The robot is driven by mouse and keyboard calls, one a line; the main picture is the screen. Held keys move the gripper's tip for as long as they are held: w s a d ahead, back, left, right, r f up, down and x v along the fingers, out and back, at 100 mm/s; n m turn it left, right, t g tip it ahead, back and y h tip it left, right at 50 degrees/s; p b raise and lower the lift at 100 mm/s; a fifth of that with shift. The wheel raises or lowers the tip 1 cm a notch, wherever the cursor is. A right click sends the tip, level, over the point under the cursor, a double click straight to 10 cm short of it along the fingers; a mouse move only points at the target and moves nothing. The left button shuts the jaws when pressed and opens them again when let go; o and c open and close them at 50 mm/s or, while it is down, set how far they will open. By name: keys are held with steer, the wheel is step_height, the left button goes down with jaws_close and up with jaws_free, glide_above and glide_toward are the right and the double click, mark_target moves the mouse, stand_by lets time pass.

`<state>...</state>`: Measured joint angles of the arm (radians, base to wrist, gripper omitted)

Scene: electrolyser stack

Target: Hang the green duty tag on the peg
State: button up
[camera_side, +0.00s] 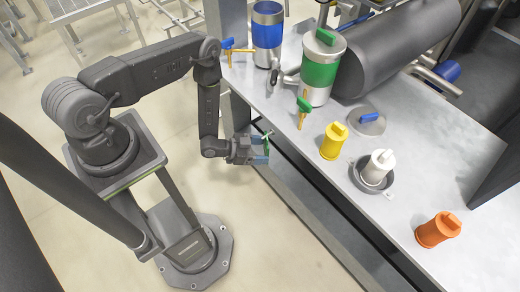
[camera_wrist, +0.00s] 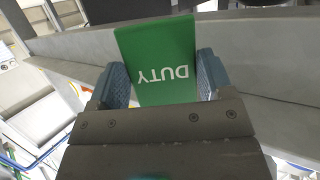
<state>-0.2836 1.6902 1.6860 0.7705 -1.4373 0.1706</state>
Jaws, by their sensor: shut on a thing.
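The green duty tag (camera_wrist: 158,62) is a flat green plate with white "DUTY" lettering, upside down in the wrist view. My gripper (camera_wrist: 157,85) is shut on it, with one blue finger at each side edge. In the side view my gripper (camera_side: 261,152) is just off the bench's near edge, and the tag (camera_side: 267,144) shows as a thin green sliver. I cannot pick out the peg for certain in either view; part of the wrist view is blocked by the tag and my gripper.
The grey bench (camera_side: 405,203) carries a green-banded canister (camera_side: 320,72), a blue-banded canister (camera_side: 267,35), a brass valve with green handle (camera_side: 303,110), a yellow canister (camera_side: 333,143), a white one in a dark dish (camera_side: 377,168) and an orange one (camera_side: 437,230).

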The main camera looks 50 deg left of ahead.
steer(key=o, duration=0.9)
steer(key=shift+c, duration=0.2)
steer(key=shift+s, duration=0.1)
